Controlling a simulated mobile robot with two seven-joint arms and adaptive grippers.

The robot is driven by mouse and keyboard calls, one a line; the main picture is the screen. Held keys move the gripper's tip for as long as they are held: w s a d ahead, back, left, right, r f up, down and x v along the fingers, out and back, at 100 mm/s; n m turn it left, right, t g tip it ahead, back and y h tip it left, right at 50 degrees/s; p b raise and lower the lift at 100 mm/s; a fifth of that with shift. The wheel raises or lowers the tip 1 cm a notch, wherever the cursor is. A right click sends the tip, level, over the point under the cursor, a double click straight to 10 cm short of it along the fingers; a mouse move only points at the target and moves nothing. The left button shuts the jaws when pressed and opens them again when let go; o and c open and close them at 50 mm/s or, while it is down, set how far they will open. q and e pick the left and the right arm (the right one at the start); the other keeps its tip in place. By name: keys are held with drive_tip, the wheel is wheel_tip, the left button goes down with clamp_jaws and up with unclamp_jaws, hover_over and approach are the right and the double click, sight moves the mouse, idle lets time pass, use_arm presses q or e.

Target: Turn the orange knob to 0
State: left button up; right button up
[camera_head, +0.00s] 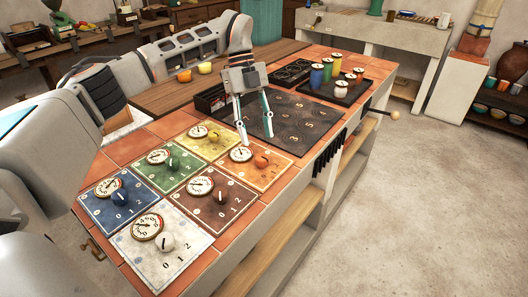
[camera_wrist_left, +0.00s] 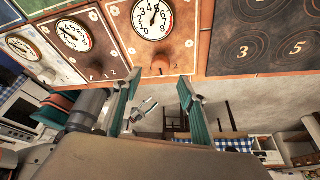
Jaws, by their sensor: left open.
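The orange knob (camera_head: 262,161) sits on an orange panel (camera_head: 283,176) with a round white dial (camera_head: 241,154) beside it. Which number the knob points at is too small to tell. My left gripper (camera_head: 255,132) is open and empty, its two teal fingers pointing down around the knob's far side. In the left wrist view the open fingers (camera_wrist_left: 156,80) lie to either side of the knob, apart from it. A small pronged shape beyond them may be my right gripper (camera_wrist_left: 140,116).
Other panels with knobs and dials surround it: yellow (camera_head: 222,151), green (camera_head: 193,178), brown (camera_head: 236,218), blue (camera_head: 142,209) and white (camera_head: 187,262). A dark numbered hob (camera_head: 325,118) lies behind to the right. A tray (camera_head: 365,92) holds several coloured jars.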

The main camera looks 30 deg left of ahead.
sight(262, 157)
use_arm(q)
drive_tip(key=x, duration=0.6)
drive_tip(key=shift+d+f+b, duration=0.1)
drive_tip(key=shift+f+b, duration=0.05)
drive_tip(key=shift+b, duration=0.25)
drive_tip(key=c, duration=1.1)
